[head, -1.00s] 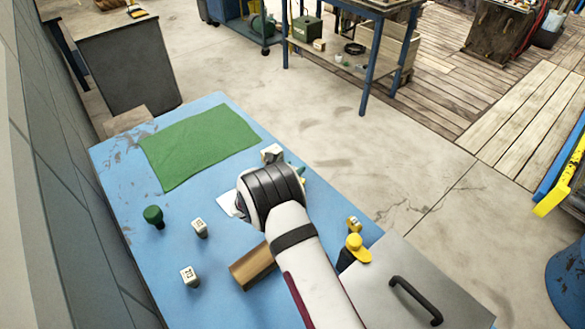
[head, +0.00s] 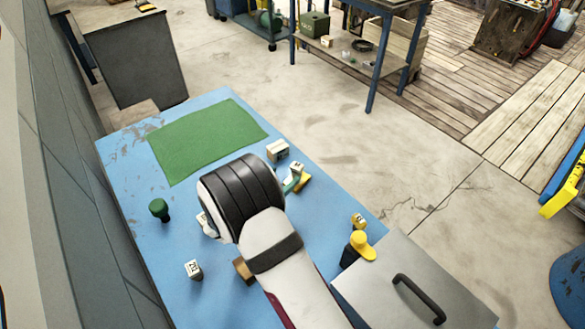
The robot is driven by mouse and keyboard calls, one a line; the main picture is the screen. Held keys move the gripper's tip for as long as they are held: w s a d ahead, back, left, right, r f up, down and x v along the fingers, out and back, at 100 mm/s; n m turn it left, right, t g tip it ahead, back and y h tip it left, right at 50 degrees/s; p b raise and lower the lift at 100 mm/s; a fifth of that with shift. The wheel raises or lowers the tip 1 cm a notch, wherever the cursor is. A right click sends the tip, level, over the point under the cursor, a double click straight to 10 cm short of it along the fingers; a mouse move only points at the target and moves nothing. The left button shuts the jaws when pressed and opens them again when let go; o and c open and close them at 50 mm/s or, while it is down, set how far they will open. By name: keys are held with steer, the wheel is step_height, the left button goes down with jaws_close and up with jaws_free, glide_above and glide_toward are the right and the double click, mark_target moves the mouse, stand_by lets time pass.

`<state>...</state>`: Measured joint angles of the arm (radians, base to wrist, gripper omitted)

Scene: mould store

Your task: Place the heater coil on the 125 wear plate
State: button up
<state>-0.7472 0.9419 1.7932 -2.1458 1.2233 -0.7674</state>
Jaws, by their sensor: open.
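My arm (head: 270,243) reaches over the blue table, and its black banded wrist (head: 240,195) covers the middle of the tabletop. My gripper is hidden behind the wrist. I cannot make out the heater coil or the 125 wear plate for sure. A block with a number on its white top (head: 193,269) stands at the left. Another pale block (head: 205,222) shows partly at the wrist's left edge, its mark unreadable. A white-topped block (head: 278,150) stands beyond the wrist, near a teal and white piece (head: 293,178) with a yellow piece (head: 303,182) beside it.
A green cloth (head: 205,138) lies on the blue table (head: 133,222). A green knob-topped piece (head: 159,209) stands at the left. A brown block (head: 243,270) is partly under my arm. Yellow-topped pieces (head: 362,245) stand near a grey lidded box (head: 430,270) at the right.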

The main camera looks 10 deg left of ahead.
steer(key=s+d+r+m+g+h, duration=0.2)
steer(key=s+d+r+m+g, duration=0.35)
steer(key=s+d+m, duration=0.4)
steer(key=s+d+r+m+g+h, duration=0.2)
steer(key=s+d+r+m+g, duration=0.4)
steer(key=d+m, duration=0.55)
steer(key=s+d+r+m+g+y, duration=0.1)
steer(key=s+d+r+m+y, duration=0.15)
steer(key=s+m, duration=0.45)
steer(key=s+a+m+y, duration=0.8)
steer(key=s+m, duration=0.1)
steer(key=s, duration=0.4)
